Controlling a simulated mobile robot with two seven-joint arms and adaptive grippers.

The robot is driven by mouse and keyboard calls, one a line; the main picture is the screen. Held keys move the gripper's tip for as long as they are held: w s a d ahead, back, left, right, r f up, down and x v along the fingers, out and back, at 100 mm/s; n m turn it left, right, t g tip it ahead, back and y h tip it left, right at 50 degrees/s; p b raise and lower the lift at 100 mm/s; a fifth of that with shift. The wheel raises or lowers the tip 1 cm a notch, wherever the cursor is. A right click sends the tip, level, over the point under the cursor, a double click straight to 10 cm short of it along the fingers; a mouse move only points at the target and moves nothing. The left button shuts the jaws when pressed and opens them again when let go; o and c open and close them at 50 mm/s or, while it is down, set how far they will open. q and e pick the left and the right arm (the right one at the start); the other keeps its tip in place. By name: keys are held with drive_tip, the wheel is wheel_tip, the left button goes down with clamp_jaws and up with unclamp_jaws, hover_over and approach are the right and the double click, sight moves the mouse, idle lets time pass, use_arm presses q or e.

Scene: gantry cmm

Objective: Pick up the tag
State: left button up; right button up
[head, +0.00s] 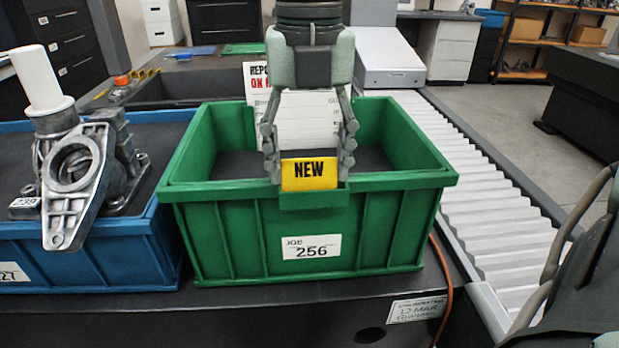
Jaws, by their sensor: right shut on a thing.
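The yellow tag (309,174) reads "NEW" in black letters. It is upright at the front rim of the green crate (222,225), just above a small green holder (314,201) on the crate's front wall. I cannot tell whether its lower edge is still inside the holder. My right gripper (309,165) comes down from the top of the picture and is shut on the tag, one finger at each side edge.
A white sheet with red and black print (258,82) stands behind my gripper, partly hidden. A blue crate (85,257) with metal castings (78,175) stands close on the left. A roller conveyor (475,190) runs along the right. An orange cable (443,285) hangs at the front.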

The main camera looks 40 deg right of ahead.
drive_tip(key=shift+r, duration=0.15)
drive_tip(key=shift+r, duration=0.25)
wheel_tip(320, 180, up, 4)
drive_tip(key=shift+w+f, duration=0.1)
drive_tip(key=shift+f, duration=0.1)
use_arm(q)
drive_tip(key=shift+r+p, duration=0.7)
drive_tip(key=shift+r, duration=0.7)
use_arm(e)
drive_tip(key=shift+w+d+r, duration=1.2)
drive_tip(key=shift+w+r, duration=0.25)
drive_tip(key=shift+r, duration=0.4)
drive_tip(key=shift+w+d+r, duration=1.25)
drive_tip(key=shift+w+r, duration=0.25)
drive_tip(key=shift+r, duration=0.4)
drive_tip(key=shift+w+d+r, duration=1.2)
drive_tip(key=shift+w+r, duration=0.25)
drive_tip(key=shift+r, duration=0.4)
